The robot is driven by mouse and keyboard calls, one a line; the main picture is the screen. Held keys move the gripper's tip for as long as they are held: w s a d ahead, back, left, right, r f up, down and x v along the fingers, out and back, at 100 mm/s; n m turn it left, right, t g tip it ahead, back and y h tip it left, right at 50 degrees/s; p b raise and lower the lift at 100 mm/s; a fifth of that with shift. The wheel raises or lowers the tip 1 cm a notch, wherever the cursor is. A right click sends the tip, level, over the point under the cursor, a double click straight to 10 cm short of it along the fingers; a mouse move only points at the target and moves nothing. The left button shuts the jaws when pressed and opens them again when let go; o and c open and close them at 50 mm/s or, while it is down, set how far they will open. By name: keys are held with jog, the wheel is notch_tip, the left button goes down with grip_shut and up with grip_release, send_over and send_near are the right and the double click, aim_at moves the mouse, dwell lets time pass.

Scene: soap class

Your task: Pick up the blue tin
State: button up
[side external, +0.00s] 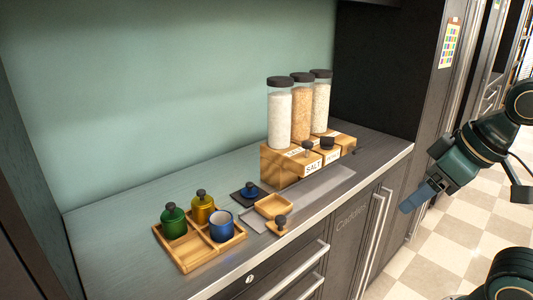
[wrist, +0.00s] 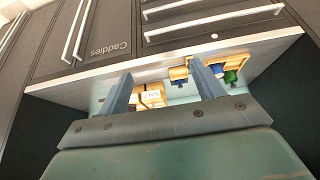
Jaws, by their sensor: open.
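The blue tin (side external: 222,226) stands upright and open-topped in the front right compartment of a wooden tray (side external: 186,265). A blue lid with a dark knob (side external: 250,191) lies apart from it on a dark square mat. A green tin (side external: 173,219) and a yellow tin (side external: 203,207), both lidded, stand in the same tray. My gripper (side external: 413,203) is open and empty, in front of the counter at the right, far from the blue tin. In the wrist view its fingers (wrist: 161,70) frame the counter; the blue tin (wrist: 217,70) shows small, just beyond the right finger.
Three tall dark-capped jars (side external: 302,108) stand on a wooden box marked SALT (side external: 313,167) at the back right. A small empty wooden tray (side external: 274,206) and a knobbed wooden lid (side external: 280,226) lie near the counter's front edge. The counter's left rear is clear.

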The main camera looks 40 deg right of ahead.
jog(key=shift+c, duration=0.6)
jog(key=shift+w+r, duration=0.1)
jog(key=w+a+r+m+g, duration=0.1)
jog(key=w+a+r+m, duration=0.15)
jog(key=w, duration=0.35)
jog(key=w+a+r+m+g, duration=0.1)
jog(key=w+a+r+m, duration=0.1)
jog(key=w+m, duration=0.3)
jog(key=w+a+r+m+g, duration=0.1)
jog(key=w+a+r+m, duration=0.1)
jog(key=w, duration=0.6)
jog(key=w+a+f+m+g, duration=0.1)
jog(key=w+a+f+m, duration=0.3)
jog(key=w+a, duration=0.2)
jog(key=w+a+f+m+g, duration=0.1)
jog(key=w+a+f+m, duration=0.3)
jog(key=w+a, duration=0.2)
jog(key=w, duration=0.2)
jog(key=shift+w+a+g, duration=0.25)
jog(key=shift+w+g, duration=0.05)
jog(key=shift+w, duration=0.1)
jog(key=shift+m, duration=0.25)
